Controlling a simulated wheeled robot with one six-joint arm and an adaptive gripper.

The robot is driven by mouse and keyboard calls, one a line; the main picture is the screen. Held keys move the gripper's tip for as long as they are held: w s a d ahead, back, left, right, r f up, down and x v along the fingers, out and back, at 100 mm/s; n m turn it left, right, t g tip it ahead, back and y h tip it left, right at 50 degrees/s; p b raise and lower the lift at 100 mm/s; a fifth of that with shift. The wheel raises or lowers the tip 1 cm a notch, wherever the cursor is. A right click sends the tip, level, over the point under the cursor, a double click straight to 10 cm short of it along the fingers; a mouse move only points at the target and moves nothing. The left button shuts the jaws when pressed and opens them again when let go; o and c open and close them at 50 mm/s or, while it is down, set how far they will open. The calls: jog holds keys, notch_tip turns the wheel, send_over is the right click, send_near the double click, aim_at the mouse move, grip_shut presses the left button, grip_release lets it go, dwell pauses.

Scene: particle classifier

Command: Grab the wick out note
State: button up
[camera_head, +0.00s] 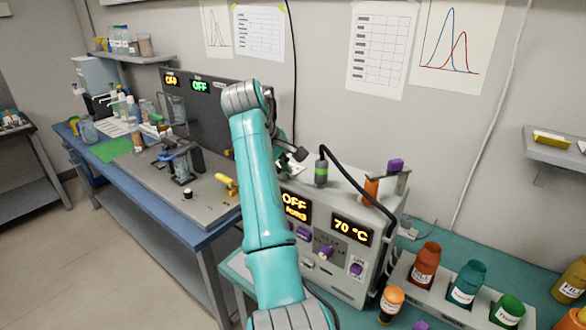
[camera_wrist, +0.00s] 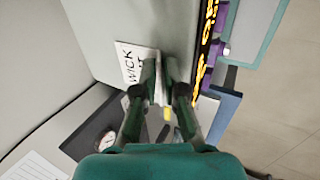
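The wick out note (camera_wrist: 134,66) is a white paper with "WICK" in black letters, seen in the wrist view against a grey surface. The rest of its writing is covered by a finger. My gripper (camera_wrist: 161,66) is at the note's right edge, with its two dark green fingers a small gap apart. A white strip shows between the fingers, and I see no firm contact on both sides. In the camera_head view my gripper (camera_head: 291,160) is small and partly behind my arm, beside the grey machine, and I cannot make out the note there.
The grey machine (camera_head: 350,205) shows "OFF" and "70 °C", with a black cable and a green-banded cylinder (camera_head: 321,172) on top. Coloured bottles (camera_head: 466,283) stand at the right. A blue-edged bench (camera_head: 150,188) with lab gear is at the left. Open floor lies at lower left.

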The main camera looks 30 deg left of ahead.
grip_shut()
jog(key=shift+r, duration=0.1)
